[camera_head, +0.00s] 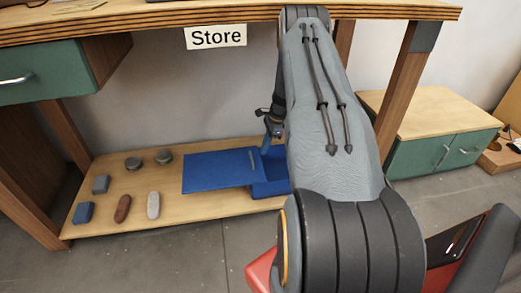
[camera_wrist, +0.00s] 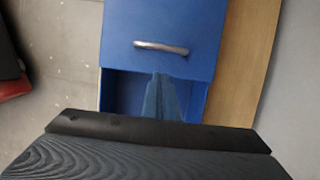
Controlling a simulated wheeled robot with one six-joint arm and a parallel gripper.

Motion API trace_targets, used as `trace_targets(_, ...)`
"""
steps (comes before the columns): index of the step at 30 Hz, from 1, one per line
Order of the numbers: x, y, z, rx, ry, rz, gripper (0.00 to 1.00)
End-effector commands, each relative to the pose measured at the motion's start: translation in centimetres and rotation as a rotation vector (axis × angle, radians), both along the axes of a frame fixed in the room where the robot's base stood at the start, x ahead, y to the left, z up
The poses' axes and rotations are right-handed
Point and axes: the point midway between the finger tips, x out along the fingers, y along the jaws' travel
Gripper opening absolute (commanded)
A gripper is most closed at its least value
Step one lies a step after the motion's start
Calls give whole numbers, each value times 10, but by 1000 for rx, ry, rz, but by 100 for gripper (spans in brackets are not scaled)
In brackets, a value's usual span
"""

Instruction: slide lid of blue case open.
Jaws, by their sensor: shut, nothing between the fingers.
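The blue case (camera_head: 268,188) sits on the low wooden shelf under the table, partly hidden behind my arm. Its flat blue lid (camera_head: 215,170) is slid off toward the left, so part of the case's inside shows on the right. In the wrist view the lid (camera_wrist: 190,22) carries a small metal handle (camera_wrist: 161,47), and the open part of the case (camera_wrist: 125,92) lies below it. My gripper (camera_head: 270,142) is shut and empty, by the open part of the case. Its fingers (camera_wrist: 163,90) reach over the opening, apart from the handle.
A table leg (camera_head: 405,85) stands right of my arm.

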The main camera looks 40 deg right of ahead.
Motion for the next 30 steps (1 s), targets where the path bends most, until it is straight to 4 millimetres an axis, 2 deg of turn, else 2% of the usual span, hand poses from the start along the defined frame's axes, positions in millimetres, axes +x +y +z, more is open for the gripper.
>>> trace_targets(6,-22,-44,-1,-1,1,-3,0)
trace_targets(13,-38,-80,-1,-1,1,-1,0)
trace_targets(19,-44,-92,-2,0,1,1,0)
trace_targets(30,-45,-94,-1,0,1,1,0)
